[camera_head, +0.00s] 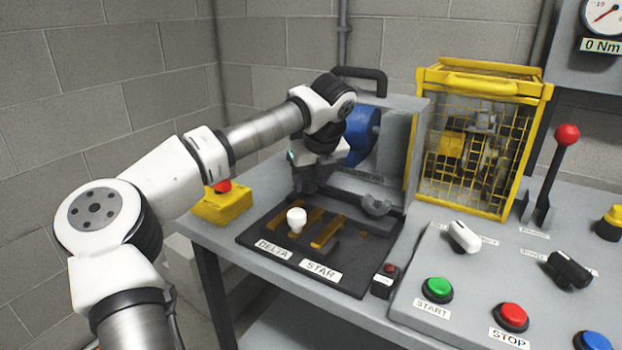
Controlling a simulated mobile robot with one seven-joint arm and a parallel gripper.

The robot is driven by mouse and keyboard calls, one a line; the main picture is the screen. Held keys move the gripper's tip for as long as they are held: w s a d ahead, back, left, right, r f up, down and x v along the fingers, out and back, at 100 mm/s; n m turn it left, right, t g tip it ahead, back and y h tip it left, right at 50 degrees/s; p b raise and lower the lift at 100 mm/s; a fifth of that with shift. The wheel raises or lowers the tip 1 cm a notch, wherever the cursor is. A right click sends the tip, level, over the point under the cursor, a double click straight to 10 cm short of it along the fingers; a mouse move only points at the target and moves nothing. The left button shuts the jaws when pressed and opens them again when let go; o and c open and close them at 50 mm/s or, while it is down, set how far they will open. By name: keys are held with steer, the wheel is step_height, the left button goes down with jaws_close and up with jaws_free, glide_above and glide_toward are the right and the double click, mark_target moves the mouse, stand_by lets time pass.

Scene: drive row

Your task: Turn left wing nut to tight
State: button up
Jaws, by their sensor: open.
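I cannot make out a left wing nut; my arm's end covers part of the area at the back left of the black terminal board (262,262). The board carries brass bars (328,232), a white knob (296,217) and the labels DELTA (272,250) and STAR (321,272). My gripper (304,188) points down over the board's back left part, behind the white knob. It is open; its fingertips are small and dark, and I cannot tell whether they touch anything.
A grey upright panel (396,150) with a blue rounded part (363,135) stands behind the gripper. A yellow mesh cage (480,140) is to its right. A yellow box with a red button (222,202) sits left. A control panel (455,262) with buttons and switches fills the front right.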

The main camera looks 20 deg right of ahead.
steer(key=shift+w+f, duration=0.1)
steer(key=shift+f, duration=0.15)
jaws_close()
